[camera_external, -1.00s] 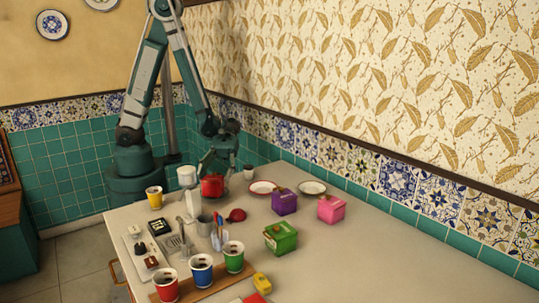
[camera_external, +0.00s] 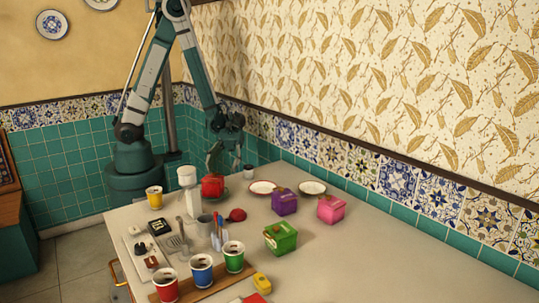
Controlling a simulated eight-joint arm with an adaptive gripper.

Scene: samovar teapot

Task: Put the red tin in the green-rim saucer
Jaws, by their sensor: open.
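The red tin (camera_external: 212,187) stands at the far left part of the table, just right of a white dispenser-like item. A thin greenish edge shows beside its base at the right, perhaps the green-rim saucer; the tin hides most of it, so I cannot tell for sure how the tin rests on it. My gripper (camera_external: 224,165) is open and empty, above and slightly behind the red tin, with its fingers pointing down and apart from it.
A red-rim saucer (camera_external: 262,188) and another dark-rimmed saucer (camera_external: 312,187) lie to the right. Purple (camera_external: 284,203), pink (camera_external: 331,209) and green (camera_external: 281,238) tins stand nearby. Several cups and utensils crowd the front left. The right side of the table is clear.

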